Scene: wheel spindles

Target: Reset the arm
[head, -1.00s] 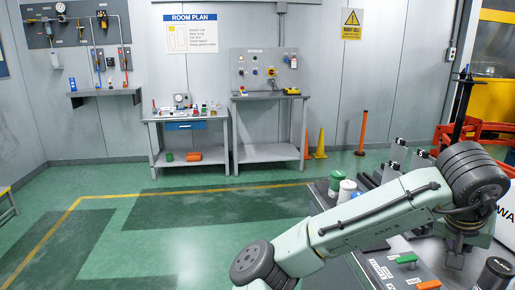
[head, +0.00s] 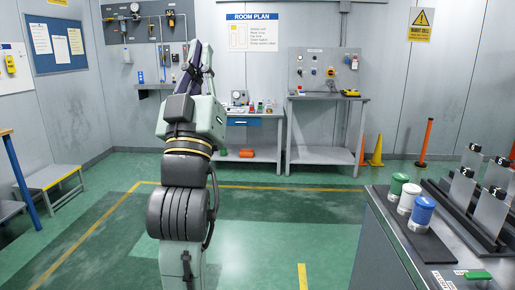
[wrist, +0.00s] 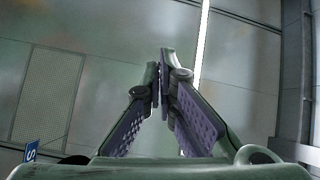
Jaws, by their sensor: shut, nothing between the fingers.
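My gripper (head: 201,50) is raised at the left of the middle in the head view, at the end of my upright arm, and its fingers point up. In the wrist view the two purple-padded fingers (wrist: 161,72) come together at their tips with nothing between them. The wrist view looks up at the ceiling. My gripper touches nothing that I can see.
At the right, a bench (head: 372,240) bears green-, white- and blue-lidded jars (head: 421,214) and upright plates in racks (head: 461,190). Two workbenches (head: 327,98) stand at the back wall. A low bench (head: 53,178) is at the left. The green floor (head: 270,230) is clear.

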